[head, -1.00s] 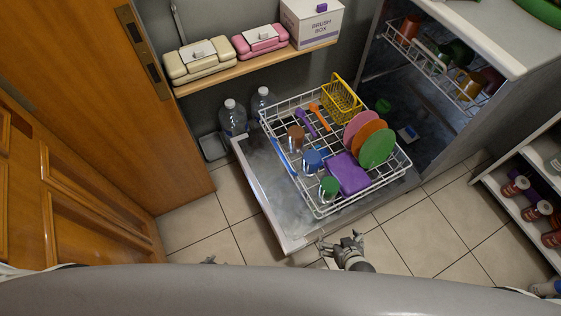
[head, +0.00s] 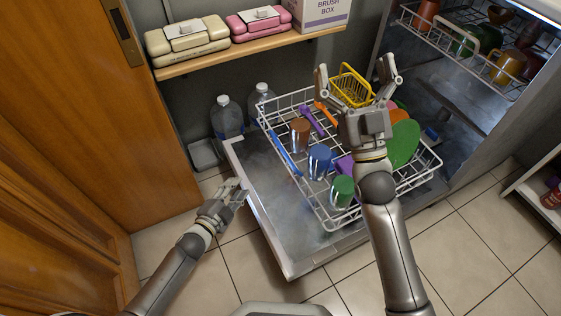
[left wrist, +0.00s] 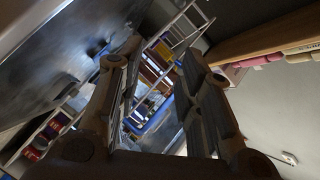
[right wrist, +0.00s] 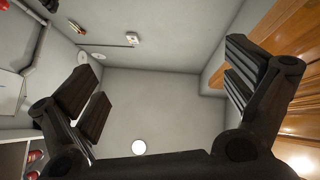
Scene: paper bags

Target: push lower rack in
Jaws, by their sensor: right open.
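The lower rack (head: 432,162) is a white wire rack pulled out over the open dishwasher door (head: 265,215). It holds an orange-brown cup (head: 299,133), a blue cup (head: 319,163), a green cup (head: 342,190), a yellow basket (head: 353,88), a green plate (head: 403,145) and utensils. My right gripper (head: 358,78) is open and empty above the rack, its fingers pointing up, and hides part of the load. My left gripper (head: 240,190) is low at the door's left edge. Its fingers stand apart in the left wrist view (left wrist: 155,85), with nothing visibly held.
The upper rack (head: 455,55) with cups is inside the dishwasher. Two water bottles (head: 226,117) stand left of the rack, below a shelf (head: 240,50) with lunch boxes. A wooden door (head: 150,130) is at the left. Floor is clear in front.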

